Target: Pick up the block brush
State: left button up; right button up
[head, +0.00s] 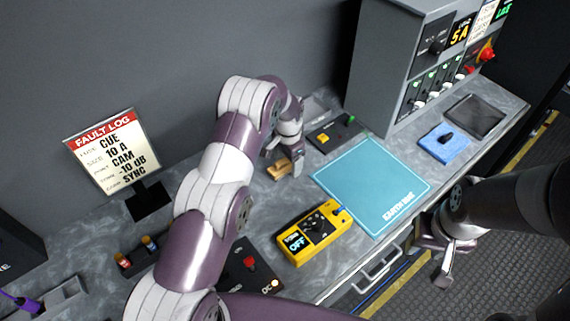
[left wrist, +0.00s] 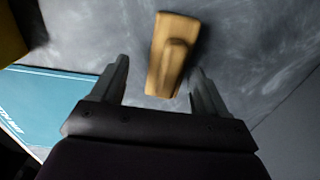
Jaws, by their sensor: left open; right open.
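The block brush (head: 280,169) is a small tan wooden piece lying on the grey bench, left of the teal mat. It also shows in the left wrist view (left wrist: 171,55), with a raised rib along its middle. My left gripper (head: 284,165) is at the brush, partly covering it in the head view. In the left wrist view my left gripper (left wrist: 158,80) is open, and the near end of the brush lies between its fingertips, with a gap on each side. My right gripper (head: 440,262) is open and empty beyond the bench's front edge.
A teal mat (head: 372,185) lies to the right. A yellow meter (head: 314,233) sits in front of the brush. A dark panel with a green button (head: 335,135) is behind. A fault log sign (head: 106,150) stands left. A grey rack (head: 385,60) stands at the back right.

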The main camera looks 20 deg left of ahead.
pick_arm(q)
jog(key=shift+w+a+f, duration=0.3)
jog(key=shift+w+a, duration=0.05)
jog(key=shift+a, duration=0.1)
jog(key=shift+c, duration=0.3)
jog(key=c, duration=0.6)
jog(key=shift+s+d+r, duration=0.1)
jog(key=c, duration=0.4)
jog(key=shift+s+d+r, duration=0.1)
jog(key=shift+s+d, duration=0.05)
jog(key=shift+c, duration=0.6)
jog(key=shift+r, duration=0.15)
notch_tip(320, 180, up, 9)
jog(key=shift+f+b, duration=0.1)
jog(key=shift+b, duration=1.15)
jog(key=shift+r, duration=0.4)
pick_arm(e)
jog(key=shift+w+a+f, duration=0.1)
jog(key=shift+a+f, duration=0.1)
jog(key=shift+f, duration=0.45)
jog(key=shift+w+a+f, duration=0.1)
jog(key=shift+a+f, duration=0.1)
jog(key=shift+f, duration=0.4)
